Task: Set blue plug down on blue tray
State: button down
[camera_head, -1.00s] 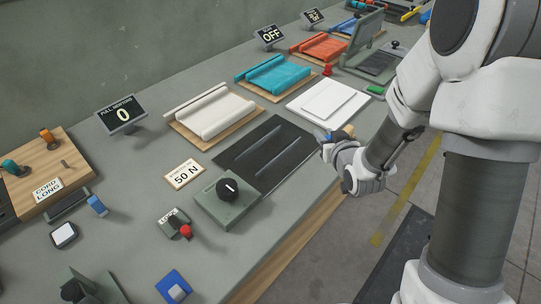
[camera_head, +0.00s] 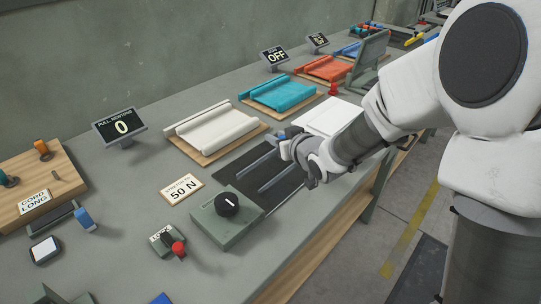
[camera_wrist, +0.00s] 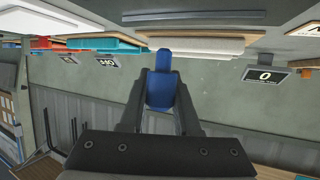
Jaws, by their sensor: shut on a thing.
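My gripper (camera_wrist: 162,88) is shut on the blue plug (camera_wrist: 162,80), which shows between the two fingers in the wrist view. In the head view my gripper (camera_head: 290,142) is above the dark slotted panel (camera_head: 240,176), with a bit of blue at its tip. The plug is mostly hidden there. A blue edge (camera_head: 160,299) at the bottom of the head view is cut off by the frame. It may be the blue tray, but I cannot tell.
A dial box (camera_head: 228,218), a lever box (camera_head: 167,240) and a 50 N sign (camera_head: 181,188) stand near the front. A small blue block (camera_head: 86,219) stands left. Bare bench (camera_head: 110,180) lies between.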

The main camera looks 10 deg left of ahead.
aim_at(270, 160)
jog(key=shift+w+a+f, duration=0.5)
jog(key=shift+a, duration=0.15)
jog(key=shift+w+a+f, duration=0.45)
jog(key=shift+a, duration=0.15)
jog(key=shift+f+b, duration=0.7)
jog(key=shift+f, duration=1.25)
jog(key=shift+f, duration=0.15)
jog(key=shift+f+b, duration=0.1)
jog(key=shift+b, duration=0.2)
jog(key=c, duration=0.6)
grip_release()
jog(key=shift+c, duration=0.2)
jog(key=shift+r, duration=0.2)
jog(key=shift+r+p, duration=0.2)
jog(key=shift+p, duration=0.25)
jog(key=p+v, duration=0.1)
jog(key=v, duration=1.1)
jog(key=shift+d+f, duration=0.1)
jog(key=shift+f, duration=0.05)
